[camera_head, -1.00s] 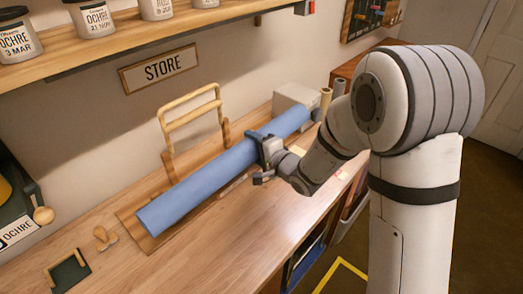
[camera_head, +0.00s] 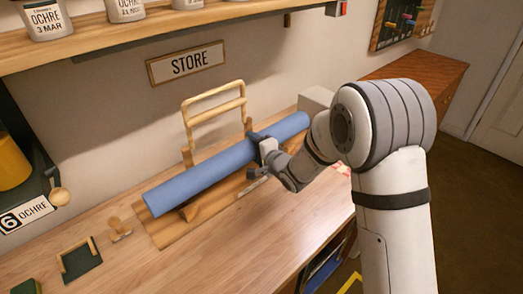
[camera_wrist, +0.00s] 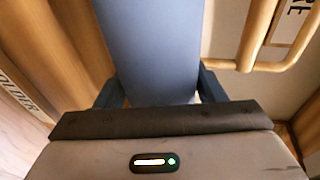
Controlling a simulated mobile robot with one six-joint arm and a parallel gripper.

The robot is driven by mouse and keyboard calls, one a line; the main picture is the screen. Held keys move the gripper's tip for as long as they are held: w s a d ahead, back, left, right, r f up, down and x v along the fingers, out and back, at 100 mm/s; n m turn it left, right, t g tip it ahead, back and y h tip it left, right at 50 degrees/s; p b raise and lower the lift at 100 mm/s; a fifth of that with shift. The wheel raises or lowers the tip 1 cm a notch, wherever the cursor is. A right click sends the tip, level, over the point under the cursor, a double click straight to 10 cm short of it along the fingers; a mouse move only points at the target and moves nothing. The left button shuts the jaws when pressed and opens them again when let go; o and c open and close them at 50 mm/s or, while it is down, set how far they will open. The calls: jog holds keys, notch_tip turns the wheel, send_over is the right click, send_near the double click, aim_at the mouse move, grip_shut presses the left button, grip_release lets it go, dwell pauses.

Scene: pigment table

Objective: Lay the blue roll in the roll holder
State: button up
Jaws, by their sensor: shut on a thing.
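The long blue roll (camera_head: 215,172) lies slantwise across the wooden roll holder (camera_head: 165,233) on the bench. My gripper (camera_head: 260,142) is shut around the roll, right of its middle. In the wrist view the roll (camera_wrist: 150,45) runs away between the two dark fingers of my gripper (camera_wrist: 159,90). A wooden cradle piece (camera_head: 189,212) of the holder shows below the roll's left part. The roll hides the rest, so I cannot tell whether it touches the cradle.
A light wooden rail frame (camera_head: 213,112) stands behind the roll, close to it. A grey block (camera_head: 315,98) is near the roll's right end. A small dark green stand (camera_head: 79,261) is at front left. A shelf (camera_head: 150,38) with jars runs above.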

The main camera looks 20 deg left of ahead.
jog(key=shift+w+a+f+b, duration=0.3)
jog(key=shift+a+f, duration=0.15)
jog(key=shift+f, duration=0.15)
jog(key=shift+w+a+f+b, duration=0.15)
jog(key=shift+a+f+b, duration=0.15)
jog(key=shift+a+f, duration=0.25)
jog(key=shift+d+f+b, duration=0.2)
jog(key=shift+f+b, duration=0.5)
jog(key=shift+f, duration=0.1)
jog(key=shift+s+f, duration=0.1)
jog(key=shift+f, duration=0.15)
jog(key=o, duration=1)
jog(key=shift+s+d+f, duration=0.1)
jog(key=shift+f, duration=0.05)
jog(key=shift+o, duration=0.7)
jog(key=shift+s+d+f, duration=0.1)
jog(key=shift+d+f, duration=0.05)
jog(key=v, duration=0.2)
jog(key=b+v, duration=0.1)
jog(key=v, duration=0.4)
jog(key=shift+d+r, duration=0.15)
jog(key=shift+r, duration=0.25)
jog(key=shift+d+r, duration=0.1)
